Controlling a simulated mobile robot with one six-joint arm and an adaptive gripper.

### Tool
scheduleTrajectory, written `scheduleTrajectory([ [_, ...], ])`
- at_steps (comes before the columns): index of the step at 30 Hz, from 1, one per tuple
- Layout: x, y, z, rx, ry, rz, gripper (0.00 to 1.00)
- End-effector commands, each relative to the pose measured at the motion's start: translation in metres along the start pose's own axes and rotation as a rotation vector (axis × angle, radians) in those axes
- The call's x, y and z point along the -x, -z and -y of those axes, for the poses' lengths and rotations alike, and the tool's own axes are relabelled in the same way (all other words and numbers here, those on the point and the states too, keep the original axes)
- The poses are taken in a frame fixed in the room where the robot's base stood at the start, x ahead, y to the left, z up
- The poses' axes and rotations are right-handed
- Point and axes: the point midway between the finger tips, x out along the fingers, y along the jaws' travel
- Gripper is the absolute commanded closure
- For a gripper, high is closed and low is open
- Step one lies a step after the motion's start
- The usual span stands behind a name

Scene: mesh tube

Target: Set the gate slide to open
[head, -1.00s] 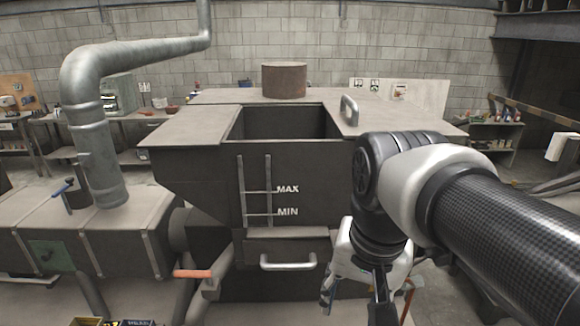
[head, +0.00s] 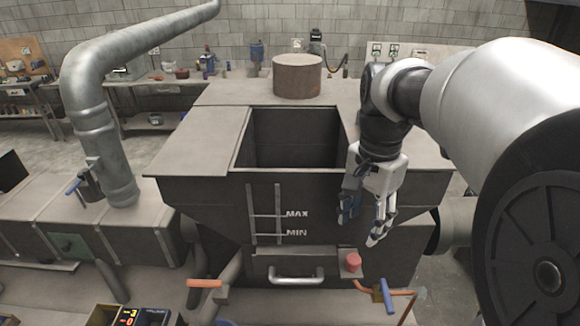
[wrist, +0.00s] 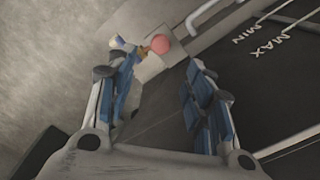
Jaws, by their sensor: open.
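The gate slide appears to be the flat dark plate low on the front of the hopper (head: 204,190), with a silver bar handle (head: 297,279) across it. My gripper (head: 364,226) points down in front of the hopper's right side, above and to the right of that handle. It is open and empty, apart from the handle. In the wrist view, the open fingers (wrist: 160,102) have a gap between them. A silver bar, probably the handle, shows at the top right of that view (wrist: 206,14). How far the slide is pulled out is unclear.
A red knob (head: 352,261) sits right of the handle, below my gripper; it also shows in the wrist view (wrist: 160,44). An orange lever (head: 204,283) is at lower left. A blue-handled valve (head: 387,296) on a copper pipe is at lower right.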

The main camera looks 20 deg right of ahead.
Motion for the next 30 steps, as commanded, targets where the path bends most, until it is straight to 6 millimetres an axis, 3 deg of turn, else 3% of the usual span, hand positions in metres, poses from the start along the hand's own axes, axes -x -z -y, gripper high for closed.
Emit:
scheduleTrajectory([
  [9,-0.070,-0.001,0.000,0.001,-0.003,0.003,0.52],
  [15,-0.100,0.000,0.000,0.001,-0.002,0.001,0.52],
  [21,-0.111,0.000,0.000,0.001,0.001,0.000,0.52],
  [30,-0.112,0.000,0.000,0.001,0.001,-0.001,0.55],
])
